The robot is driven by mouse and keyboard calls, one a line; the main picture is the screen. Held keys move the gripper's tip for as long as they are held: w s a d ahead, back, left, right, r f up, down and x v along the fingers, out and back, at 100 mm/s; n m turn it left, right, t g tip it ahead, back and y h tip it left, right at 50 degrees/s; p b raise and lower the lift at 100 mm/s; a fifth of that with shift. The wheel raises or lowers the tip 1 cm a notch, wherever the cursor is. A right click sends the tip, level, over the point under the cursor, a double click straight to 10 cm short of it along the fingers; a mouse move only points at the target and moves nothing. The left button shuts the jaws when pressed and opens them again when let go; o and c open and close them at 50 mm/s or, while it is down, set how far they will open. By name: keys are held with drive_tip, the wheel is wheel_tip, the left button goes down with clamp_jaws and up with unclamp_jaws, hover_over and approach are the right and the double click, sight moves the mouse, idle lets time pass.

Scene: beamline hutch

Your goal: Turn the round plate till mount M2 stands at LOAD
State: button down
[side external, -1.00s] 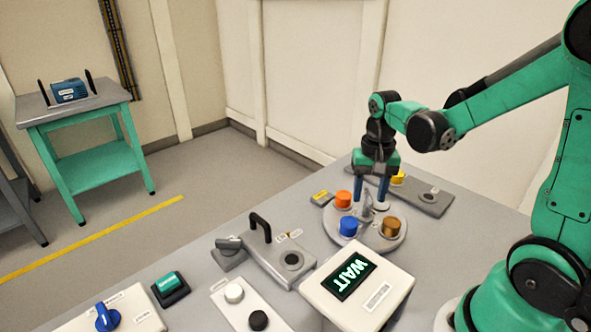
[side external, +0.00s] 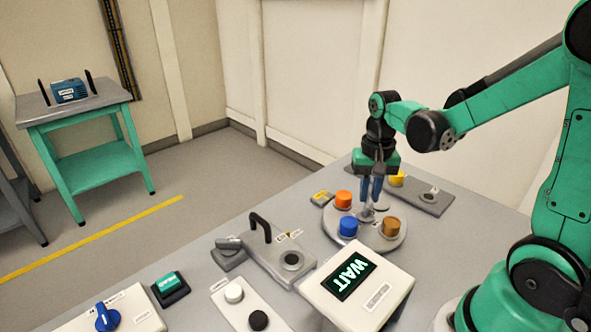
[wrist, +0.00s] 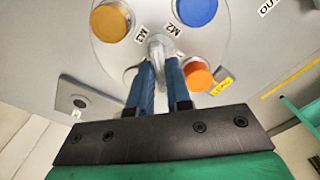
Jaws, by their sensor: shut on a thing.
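The round plate (side external: 395,240) lies on the bench and bears an orange cap (side external: 344,199), a blue cap (side external: 348,226) and a brown cap (side external: 391,225). In the wrist view the label M2 (wrist: 174,29) is beside the blue cap (wrist: 197,11), and M3 (wrist: 139,36) is beside the brown cap (wrist: 112,21). The orange cap (wrist: 199,75) is nearest a yellow tag (wrist: 221,87), whose lettering is too small to read. My gripper (wrist: 162,68) points down at the plate's middle, shut on its grey handle (wrist: 157,45). The fingers partly hide the handle.
A display box (side external: 355,285) reading WAIT stands in front of the plate. A grey fixture with a black handle (side external: 262,226) is to its left. A grey block (side external: 432,200) with a yellow cap (side external: 397,179) lies behind. Switches and knobs line the front left.

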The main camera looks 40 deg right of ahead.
drive_tip(key=shift+m, duration=0.4)
idle(0.7)
drive_tip(key=m, duration=0.3)
drive_tip(key=shift+m, duration=0.4)
drive_tip(key=m, duration=0.8)
drive_tip(key=shift+m, duration=0.4)
drive_tip(key=m, duration=0.4)
drive_tip(key=shift+m, duration=0.3)
drive_tip(key=c, duration=0.8)
unclamp_jaws()
